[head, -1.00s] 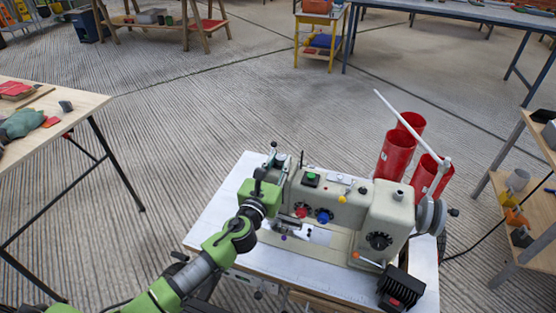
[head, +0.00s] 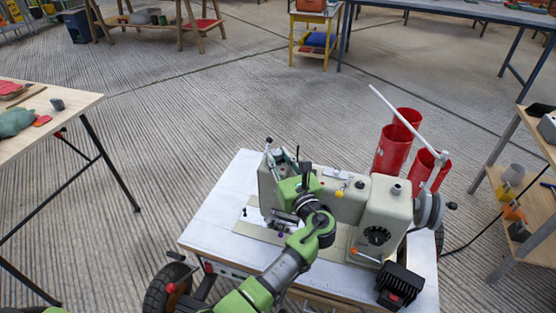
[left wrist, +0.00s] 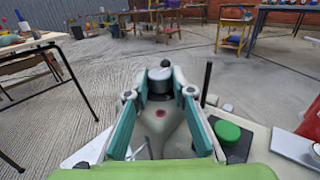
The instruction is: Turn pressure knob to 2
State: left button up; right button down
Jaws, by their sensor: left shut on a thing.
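The cream sewing machine (head: 388,205) stands on a white-topped table. My left gripper (head: 281,157) reaches over the head from the front. In the left wrist view its teal fingers (left wrist: 162,80) are on either side of the knob and shut on it. No number marking on the knob can be read. My arm hides much of the machine's front face. My right gripper is not in view.
Red cylinders (head: 392,150) and a slanting white rod (head: 398,118) stand behind the machine. A wooden table (head: 75,100) is at left. Open floor lies behind.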

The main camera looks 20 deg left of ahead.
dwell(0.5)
pick_arm(q)
jog(key=o, duration=1.1)
notch_tip(320, 180, up, 10)
